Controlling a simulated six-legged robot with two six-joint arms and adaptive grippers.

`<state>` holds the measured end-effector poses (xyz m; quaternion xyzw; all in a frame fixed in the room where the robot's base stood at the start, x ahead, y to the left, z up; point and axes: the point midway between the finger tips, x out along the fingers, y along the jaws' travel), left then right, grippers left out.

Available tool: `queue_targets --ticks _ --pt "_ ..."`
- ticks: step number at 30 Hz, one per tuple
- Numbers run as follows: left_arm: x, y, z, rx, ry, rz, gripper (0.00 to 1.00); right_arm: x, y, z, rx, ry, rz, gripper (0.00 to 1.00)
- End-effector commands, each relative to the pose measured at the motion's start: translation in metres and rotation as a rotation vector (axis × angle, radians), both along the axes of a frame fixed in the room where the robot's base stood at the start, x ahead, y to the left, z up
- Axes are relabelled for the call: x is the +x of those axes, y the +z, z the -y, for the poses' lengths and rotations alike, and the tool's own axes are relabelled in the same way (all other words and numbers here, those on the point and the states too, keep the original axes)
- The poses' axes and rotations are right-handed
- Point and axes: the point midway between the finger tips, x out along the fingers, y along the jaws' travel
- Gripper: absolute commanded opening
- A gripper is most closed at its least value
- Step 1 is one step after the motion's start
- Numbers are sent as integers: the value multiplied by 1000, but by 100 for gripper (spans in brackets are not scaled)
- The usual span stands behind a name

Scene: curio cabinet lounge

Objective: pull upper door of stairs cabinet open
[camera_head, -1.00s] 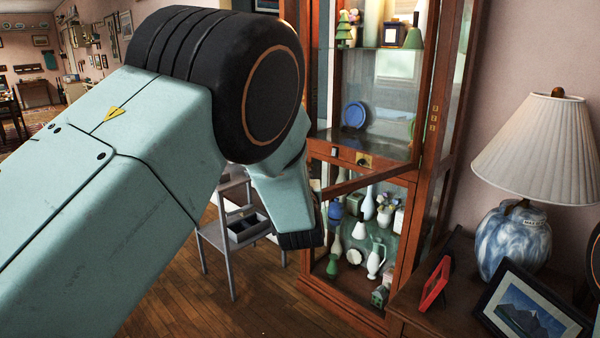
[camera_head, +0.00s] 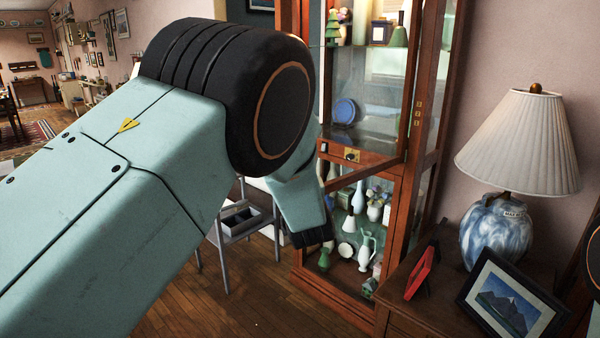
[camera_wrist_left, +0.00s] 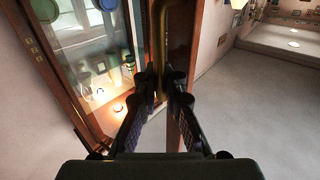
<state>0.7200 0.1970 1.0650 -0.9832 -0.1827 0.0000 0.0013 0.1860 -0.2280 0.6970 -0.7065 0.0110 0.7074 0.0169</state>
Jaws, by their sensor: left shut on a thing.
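The stairs cabinet (camera_head: 410,180) is a tall wooden case with glass. Its upper door (camera_head: 367,175) is partly open, its bottom rail angling out from the right side toward me; its free edge is hidden behind my arm. In the left wrist view, a brass handle (camera_wrist_left: 180,35) runs along the door's edge. My left gripper (camera_wrist_left: 165,80) is shut on this handle, with a dark finger on each side of it. In the head view the fingers are hidden behind my left arm. My right gripper is not in view.
The cabinet holds vases, small figures and a blue plate (camera_head: 345,110). A lamp (camera_head: 515,150), a red frame (camera_head: 422,272) and a picture frame (camera_head: 512,305) stand on a side table at the right. A grey stand with a tray (camera_head: 240,220) is behind my arm. Some wooden floor is clear.

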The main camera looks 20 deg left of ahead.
Motion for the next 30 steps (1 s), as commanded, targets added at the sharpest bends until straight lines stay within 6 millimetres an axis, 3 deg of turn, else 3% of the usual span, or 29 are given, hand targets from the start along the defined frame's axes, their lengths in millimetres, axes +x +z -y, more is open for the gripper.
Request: queue_targets --ticks 9,10,18,30 --pt "-3 -6 -3 -4 8 -11 0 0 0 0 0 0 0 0" --pt "-3 -6 -3 -4 8 -11 8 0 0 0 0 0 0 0" --pt "-3 -3 0 -3 4 -6 31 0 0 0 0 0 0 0" --pt "-3 -1 1 -2 -1 -2 31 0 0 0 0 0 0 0"
